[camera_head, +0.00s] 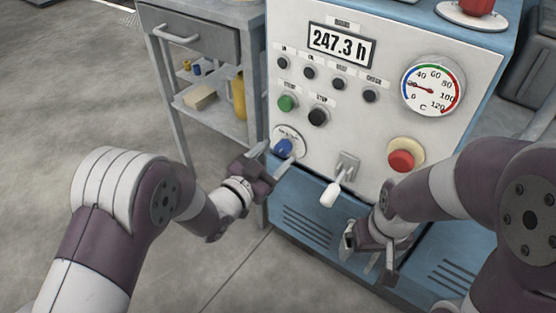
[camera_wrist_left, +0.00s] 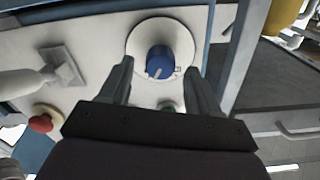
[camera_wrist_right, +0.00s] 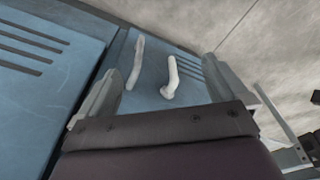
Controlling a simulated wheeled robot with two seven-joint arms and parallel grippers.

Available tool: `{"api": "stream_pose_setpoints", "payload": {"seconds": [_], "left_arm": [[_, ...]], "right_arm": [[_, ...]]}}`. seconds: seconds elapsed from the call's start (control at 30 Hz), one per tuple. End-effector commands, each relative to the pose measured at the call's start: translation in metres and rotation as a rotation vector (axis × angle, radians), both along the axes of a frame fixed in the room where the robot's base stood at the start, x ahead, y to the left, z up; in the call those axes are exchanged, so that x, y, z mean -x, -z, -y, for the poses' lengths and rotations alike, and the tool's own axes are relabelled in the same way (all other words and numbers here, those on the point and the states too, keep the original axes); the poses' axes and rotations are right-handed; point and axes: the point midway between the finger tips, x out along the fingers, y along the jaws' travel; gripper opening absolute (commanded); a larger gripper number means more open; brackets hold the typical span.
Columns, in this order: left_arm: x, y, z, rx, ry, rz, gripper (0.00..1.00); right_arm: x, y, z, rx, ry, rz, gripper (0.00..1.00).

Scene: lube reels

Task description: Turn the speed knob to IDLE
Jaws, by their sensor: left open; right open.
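The speed knob (camera_head: 283,147) is a blue knob on a round white dial plate at the lower left of the machine's panel. In the left wrist view the knob (camera_wrist_left: 160,62) shows a pale pointer line, and its dial marks are too small to read. My left gripper (camera_head: 273,158) is open, its fingers pointing at the panel on either side of the knob. In the left wrist view its fingertips (camera_wrist_left: 160,72) stand left and right of the knob, with visible gaps. My right gripper (camera_head: 368,248) is open and empty in front of the lower blue cabinet; it also shows in its wrist view (camera_wrist_right: 168,75).
A lever with a white handle (camera_head: 331,191) juts out right of the knob. A red push button (camera_head: 401,161) sits further right. Green (camera_head: 287,103) and black (camera_head: 318,116) buttons are above the knob. A grey cart (camera_head: 185,95) stands left of the machine.

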Motion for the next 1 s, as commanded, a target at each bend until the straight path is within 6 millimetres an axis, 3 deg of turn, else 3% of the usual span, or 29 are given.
{"api": "stream_pose_setpoints", "payload": {"seconds": [0.13,0.4,0.43,0.6,1.0], "left_arm": [[-0.013,0.002,0.009,0.001,-0.001,0.0,0.63],[-0.016,-0.001,0.011,0.0,-0.001,-0.001,0.63],[-0.016,-0.001,0.011,0.0,-0.001,-0.001,0.59],[-0.015,0.0,0.011,0.0,-0.001,-0.001,0.06],[-0.015,-0.002,0.01,0.052,-0.001,-0.04,0.07]], "right_arm": [[0.0,0.009,0.0,0.0,0.0,0.0,1.0],[0.0,0.008,0.0,0.0,0.0,0.0,1.0],[0.0,0.008,0.0,0.0,0.0,0.0,1.0],[0.0,0.008,0.0,0.0,0.0,0.0,1.0],[0.0,0.0,0.0,0.0,0.0,0.0,1.0]]}}
